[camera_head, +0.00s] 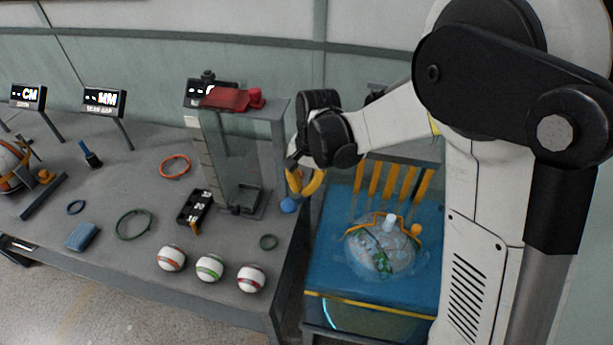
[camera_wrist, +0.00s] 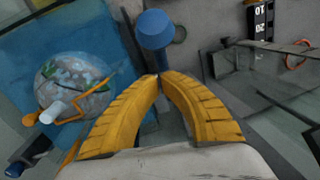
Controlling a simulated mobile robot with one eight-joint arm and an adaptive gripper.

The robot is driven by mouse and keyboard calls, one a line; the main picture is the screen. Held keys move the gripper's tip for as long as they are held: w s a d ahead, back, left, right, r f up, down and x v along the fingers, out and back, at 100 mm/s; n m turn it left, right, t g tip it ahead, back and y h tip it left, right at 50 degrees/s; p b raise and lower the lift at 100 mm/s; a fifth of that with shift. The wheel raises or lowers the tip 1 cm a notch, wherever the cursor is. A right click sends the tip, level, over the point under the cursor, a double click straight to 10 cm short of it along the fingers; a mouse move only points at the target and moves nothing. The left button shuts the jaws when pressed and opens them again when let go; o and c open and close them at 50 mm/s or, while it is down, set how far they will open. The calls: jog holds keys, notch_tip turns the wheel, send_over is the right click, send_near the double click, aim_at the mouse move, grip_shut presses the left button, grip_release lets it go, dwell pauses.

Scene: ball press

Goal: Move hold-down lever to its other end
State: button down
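A blue knob (camera_head: 288,205) on a short stem sits at the right end of the grey bench, beside the press. It also shows just beyond my fingertips in the wrist view (camera_wrist: 152,28). It may be the hold-down lever, but I cannot tell for sure. My gripper (camera_head: 301,190) hangs to the right of the press, just above the blue knob. In the wrist view its yellow fingers (camera_wrist: 157,77) meet at the tips, with nothing visible between them. Contact with the knob's stem is unclear.
Several striped balls line the bench front, including a green-striped one (camera_head: 210,267). Rings and a black scale block (camera_head: 194,207) lie left of the press.

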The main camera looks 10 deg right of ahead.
jog(key=shift+s+a+f, duration=0.25)
jog(key=shift+s+f, duration=0.1)
jog(key=shift+f, duration=0.05)
jog(key=s+a+f+t+h+b, duration=0.1)
jog(key=s+a+f+t+b, duration=0.2)
jog(key=s+f+b, duration=0.5)
jog(key=shift+f+t+b, duration=0.3)
jog(key=shift+f+b, duration=0.9)
jog(key=shift+f, duration=0.45)
